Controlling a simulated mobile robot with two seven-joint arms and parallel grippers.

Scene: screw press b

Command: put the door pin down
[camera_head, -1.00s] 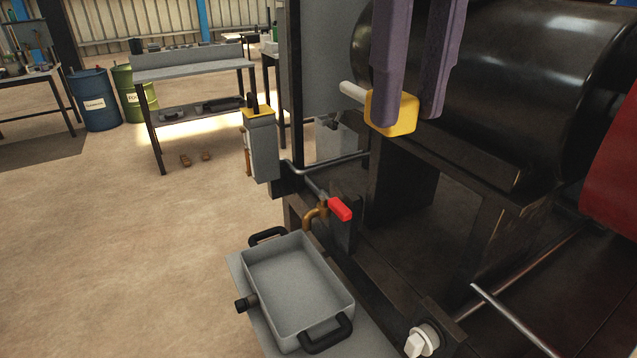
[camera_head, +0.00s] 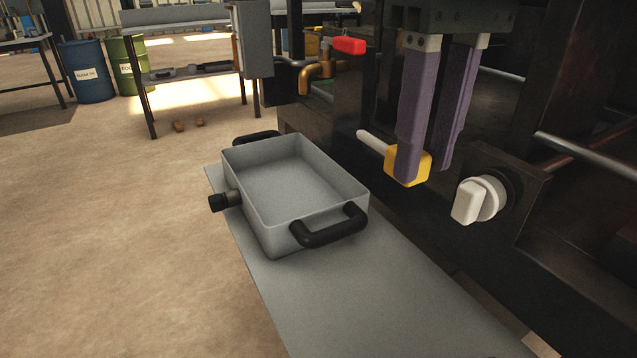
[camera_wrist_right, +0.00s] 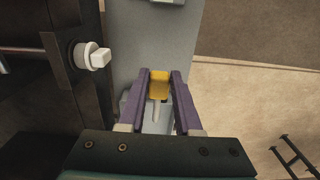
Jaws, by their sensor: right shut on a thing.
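The door pin has a yellow block head (camera_head: 407,166) and a pale rod (camera_head: 373,141) that points to the left in the head view. My right gripper (camera_head: 424,165) points down and is shut on the yellow head, with the pin held in the air. In the right wrist view the yellow head (camera_wrist_right: 159,86) sits between the purple fingers, and its rod points toward the bottom of the picture. My left gripper is not in view.
A grey tray (camera_head: 268,226) with black handles stands on a grey shelf (camera_head: 330,300), left of the pin. The shelf's near part is bare. A white knob (camera_head: 478,200) sticks out of the dark machine at the right. A red-handled valve (camera_head: 349,45) is behind.

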